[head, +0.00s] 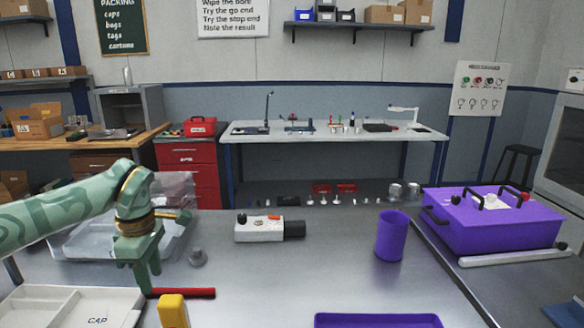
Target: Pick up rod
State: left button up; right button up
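A red rod (188,292) lies flat on the grey metal table, to the right of the white tray marked CAP. My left gripper (149,284) reaches in from the left and points down, with its fingertips at the left end of the rod. Whether the fingers touch the rod or are closed around it cannot be made out. The rod's far left end is partly hidden by the fingers. My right gripper is not in view.
The CAP tray (75,310) and a yellow block (172,311) are close to the rod. Behind are a clear bin (85,240), a small grey part (197,257) and a white housing (260,229). A purple cup (391,236), purple tray (378,321) and purple case (490,225) stand right. The table's middle is clear.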

aim_at(196, 291)
jog(key=k, duration=1.2)
